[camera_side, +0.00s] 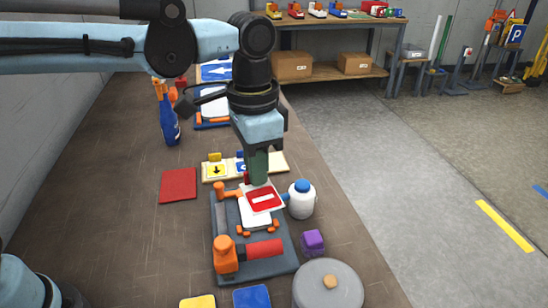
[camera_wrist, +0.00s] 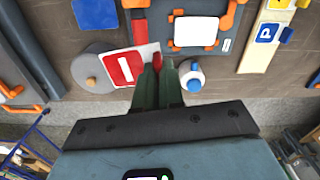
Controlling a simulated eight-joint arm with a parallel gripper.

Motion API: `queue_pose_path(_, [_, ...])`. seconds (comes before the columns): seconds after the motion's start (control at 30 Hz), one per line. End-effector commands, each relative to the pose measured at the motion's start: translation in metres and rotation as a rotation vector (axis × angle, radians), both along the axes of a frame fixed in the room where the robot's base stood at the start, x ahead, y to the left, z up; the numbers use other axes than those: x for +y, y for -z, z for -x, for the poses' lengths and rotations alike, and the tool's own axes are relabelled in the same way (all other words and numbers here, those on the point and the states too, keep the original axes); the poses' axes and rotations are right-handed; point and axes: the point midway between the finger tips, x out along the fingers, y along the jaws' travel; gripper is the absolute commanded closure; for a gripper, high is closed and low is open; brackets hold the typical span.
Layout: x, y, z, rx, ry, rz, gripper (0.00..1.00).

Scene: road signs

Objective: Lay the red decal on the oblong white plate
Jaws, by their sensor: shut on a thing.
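My gripper (camera_side: 258,180) is shut on the red decal (camera_side: 264,199), a red square with a white bar and pale border. In the wrist view the green fingers (camera_wrist: 158,84) pinch the decal (camera_wrist: 124,67) at its edge. The oblong white plate (camera_side: 256,217) lies on a dark grey fixture between orange clamps. In the side view the decal covers the plate's far part. In the wrist view the whole plate (camera_wrist: 196,32) shows bare, with the decal off to its lower left. The decal's height above the plate is hard to tell.
A white bottle with a blue cap (camera_side: 301,200) stands close right of the decal. An orange tool with a red handle (camera_side: 262,249) lies at the fixture's near end. A purple block (camera_side: 312,241) and a grey disc (camera_side: 328,288) are nearby. A red sheet (camera_side: 178,185) lies left.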

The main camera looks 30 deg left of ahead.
Motion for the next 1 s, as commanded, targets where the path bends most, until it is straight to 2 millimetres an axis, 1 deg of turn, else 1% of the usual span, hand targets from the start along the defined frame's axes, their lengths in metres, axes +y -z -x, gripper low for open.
queue_pose_path(0.07, [0.002,0.003,-0.004,0.0,0.003,0.0,1.0])
queue_pose_path(0.17, [0.011,0.013,-0.018,0.0,0.02,0.0,1.0])
queue_pose_path(0.3, [0.035,0.036,-0.049,-0.001,0.066,0.0,1.0])
queue_pose_path(0.4, [0.052,0.053,-0.066,-0.002,0.102,0.0,1.0])
queue_pose_path(0.5, [0.066,0.065,-0.079,-0.002,0.13,0.0,1.0])
queue_pose_path(0.6, [0.075,0.074,-0.085,-0.002,0.149,0.0,1.0])
queue_pose_path(0.67, [0.077,0.077,-0.087,-0.002,0.154,0.0,1.0])
queue_pose_path(0.87, [0.078,0.088,-0.088,-0.003,0.158,0.0,1.0])
queue_pose_path(1.0, [0.077,0.101,-0.087,-0.004,0.157,-0.001,1.0])
